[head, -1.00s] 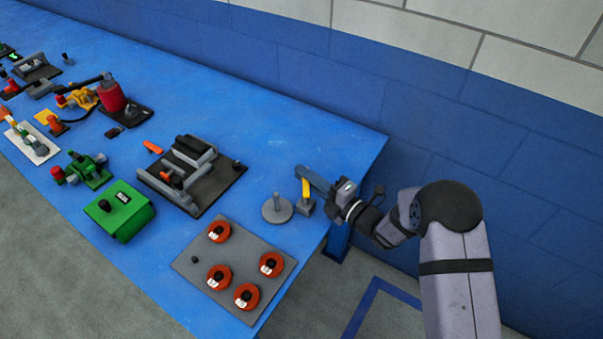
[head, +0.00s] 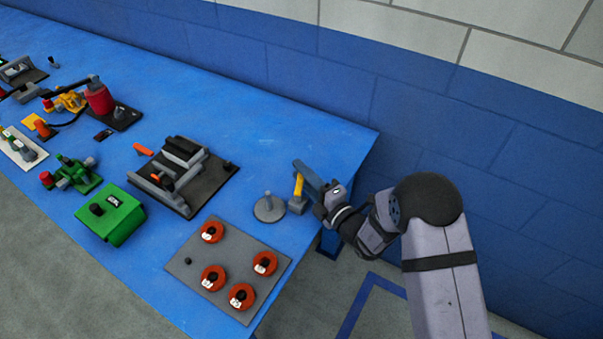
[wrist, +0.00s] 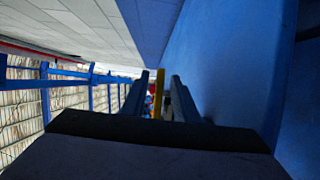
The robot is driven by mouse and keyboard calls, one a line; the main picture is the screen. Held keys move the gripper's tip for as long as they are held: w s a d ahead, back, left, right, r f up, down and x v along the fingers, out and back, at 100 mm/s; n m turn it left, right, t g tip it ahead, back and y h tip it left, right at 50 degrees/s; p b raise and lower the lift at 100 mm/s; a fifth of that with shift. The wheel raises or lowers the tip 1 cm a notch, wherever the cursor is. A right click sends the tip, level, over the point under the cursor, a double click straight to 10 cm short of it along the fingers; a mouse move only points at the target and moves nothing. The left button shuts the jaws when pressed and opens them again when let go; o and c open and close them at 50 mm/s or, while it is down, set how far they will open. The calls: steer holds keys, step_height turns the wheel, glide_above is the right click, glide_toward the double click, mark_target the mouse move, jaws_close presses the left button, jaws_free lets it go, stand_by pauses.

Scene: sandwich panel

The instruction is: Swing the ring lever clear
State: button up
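A yellow upright lever (head: 298,187) stands on a small grey block (head: 297,205) near the right end of the blue table. I take it to be the ring lever. My gripper (head: 306,174) is at its upper part, reaching in from the right. In the wrist view the yellow lever (wrist: 158,93) stands between the two blue-grey fingers of my gripper (wrist: 157,96), with a gap on each side. The fingers are apart. A finger partly hides the lever's top in the head view.
A round grey disc with a post (head: 269,208) stands just left of the lever. A grey plate (head: 190,280) with several red rings lies in front. A dark fixture (head: 217,180) and a green box (head: 112,222) lie further left. The table behind the lever is clear.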

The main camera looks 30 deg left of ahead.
stand_by(0.3)
steer(key=shift+b+v, duration=0.8)
steer(key=shift+v, duration=2.85)
steer(key=shift+r, duration=0.1)
